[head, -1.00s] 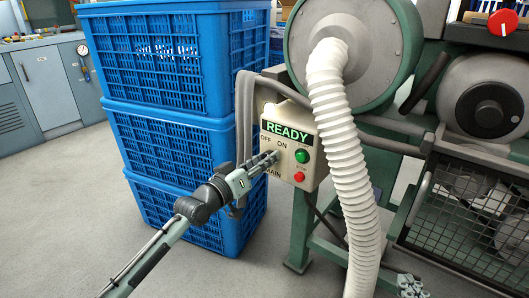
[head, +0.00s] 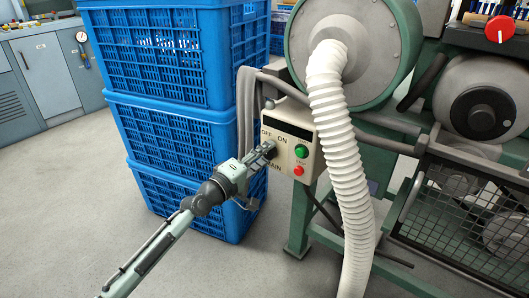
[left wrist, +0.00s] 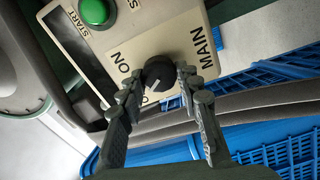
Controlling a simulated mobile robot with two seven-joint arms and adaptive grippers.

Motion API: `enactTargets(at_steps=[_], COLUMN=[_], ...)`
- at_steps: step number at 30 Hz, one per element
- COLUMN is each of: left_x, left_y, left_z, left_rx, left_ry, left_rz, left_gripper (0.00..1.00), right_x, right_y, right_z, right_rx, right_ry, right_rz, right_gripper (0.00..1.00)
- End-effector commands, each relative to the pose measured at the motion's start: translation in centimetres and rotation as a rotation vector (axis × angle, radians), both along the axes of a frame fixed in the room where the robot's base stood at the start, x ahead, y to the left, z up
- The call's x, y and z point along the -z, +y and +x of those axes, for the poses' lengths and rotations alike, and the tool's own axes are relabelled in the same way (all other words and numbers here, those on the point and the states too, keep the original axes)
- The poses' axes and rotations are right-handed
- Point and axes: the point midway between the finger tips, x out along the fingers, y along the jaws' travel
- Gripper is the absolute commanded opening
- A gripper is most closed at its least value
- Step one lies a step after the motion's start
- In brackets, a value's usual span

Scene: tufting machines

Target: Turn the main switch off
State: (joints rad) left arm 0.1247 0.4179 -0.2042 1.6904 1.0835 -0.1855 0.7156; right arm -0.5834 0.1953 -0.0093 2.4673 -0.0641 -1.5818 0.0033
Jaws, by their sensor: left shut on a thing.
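The control box (head: 295,165) is a beige panel with OFF, ON and MAIN labels, a green button, a red button and a display that is now dark. The main switch is a black round knob (left wrist: 158,72), seen between my fingers in the left wrist view. A pale mark on its face points towards the partly hidden OFF label, away from ON. My left gripper (head: 266,151) is at the panel's left part, its fingers shut on the knob from both sides; they hide it in the head view. My right gripper is not in view.
Stacked blue crates (head: 165,125) stand close behind and left of my left arm. A white ribbed hose (head: 340,150) hangs just right of the box. A wire guard (head: 460,205) is at the right. The grey floor (head: 80,210) at the left is clear.

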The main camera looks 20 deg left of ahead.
Motion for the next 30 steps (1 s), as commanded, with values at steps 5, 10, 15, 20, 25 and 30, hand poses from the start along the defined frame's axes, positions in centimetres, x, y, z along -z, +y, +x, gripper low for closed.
enactTargets(at_steps=[5,10,15,20,25,30], left_x=[-0.1,-0.05,-0.01,0.0,0.0,-0.01], left_y=[0.09,0.09,0.1,0.09,0.09,0.07], left_z=[0.05,0.05,0.06,0.05,0.06,0.06], left_rx=[-0.002,-0.002,-0.002,-0.002,-0.002,-0.002], left_ry=[0.036,0.06,0.073,0.078,0.078,0.078], left_rz=[-0.106,-0.173,-0.209,-0.222,-0.223,-0.222], left_gripper=[0.05,0.05,0.05,0.05,0.05,0.35], right_x=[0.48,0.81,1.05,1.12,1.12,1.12], right_y=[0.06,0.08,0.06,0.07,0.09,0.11], right_z=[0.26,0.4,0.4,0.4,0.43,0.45], right_rx=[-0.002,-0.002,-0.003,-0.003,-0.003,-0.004], right_ry=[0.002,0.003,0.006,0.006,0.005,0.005], right_rz=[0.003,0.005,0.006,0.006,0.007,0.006], right_gripper=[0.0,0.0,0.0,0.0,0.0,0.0])
